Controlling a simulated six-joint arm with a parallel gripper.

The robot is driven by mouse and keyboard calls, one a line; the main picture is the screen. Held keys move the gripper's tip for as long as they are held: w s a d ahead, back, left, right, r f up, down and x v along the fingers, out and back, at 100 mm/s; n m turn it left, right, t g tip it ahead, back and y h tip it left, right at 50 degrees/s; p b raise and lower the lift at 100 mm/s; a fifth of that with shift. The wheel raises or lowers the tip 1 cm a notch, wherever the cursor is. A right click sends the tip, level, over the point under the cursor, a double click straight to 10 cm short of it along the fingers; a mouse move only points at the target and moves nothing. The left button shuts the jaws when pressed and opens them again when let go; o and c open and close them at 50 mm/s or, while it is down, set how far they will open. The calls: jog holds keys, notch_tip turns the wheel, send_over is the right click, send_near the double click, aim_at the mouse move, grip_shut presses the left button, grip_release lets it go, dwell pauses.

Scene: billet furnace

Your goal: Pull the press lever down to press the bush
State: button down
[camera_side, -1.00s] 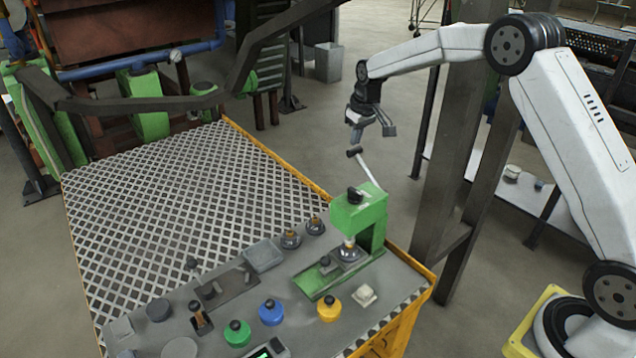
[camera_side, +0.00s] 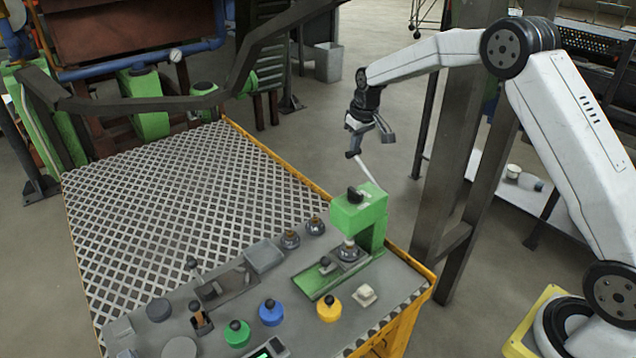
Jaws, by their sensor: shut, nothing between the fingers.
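The green press (camera_side: 362,216) stands at the right end of the grey bench top. Its lever (camera_side: 365,169) is a light rod that slants up and to the left from the press head, with a dark knob (camera_side: 352,154) at its top. My gripper (camera_side: 370,139) is shut and empty, pointing down, right at the upper end of the lever. Its fingertips overlap the knob area in this view; I cannot tell whether they touch it. A small brass-coloured bush (camera_side: 349,244) appears under the press ram, partly hidden by the press head.
Green (camera_side: 237,334), blue (camera_side: 271,312) and yellow (camera_side: 329,308) knobbed pieces stand in front of the press. A grey tray (camera_side: 264,256) and small fixtures sit to the left. A dark steel post (camera_side: 450,190) rises close behind the press, near my arm.

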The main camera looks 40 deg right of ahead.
aim_at(351, 153)
jog(key=shift+w+f, duration=0.3)
jog(key=shift+f, duration=0.25)
jog(key=shift+w+f, duration=0.3)
jog(key=shift+f, duration=0.25)
dwell(1.5)
jog(key=shift+w+f, duration=0.1)
jog(key=shift+f, duration=0.75)
dwell(1.0)
jog(key=shift+w+f, duration=0.3)
jog(key=shift+f, duration=0.3)
dwell(1.0)
jog(key=shift+r, duration=0.1)
notch_tip(351, 153, up, 7)
jog(key=shift+f, duration=0.2)
dwell(0.7)
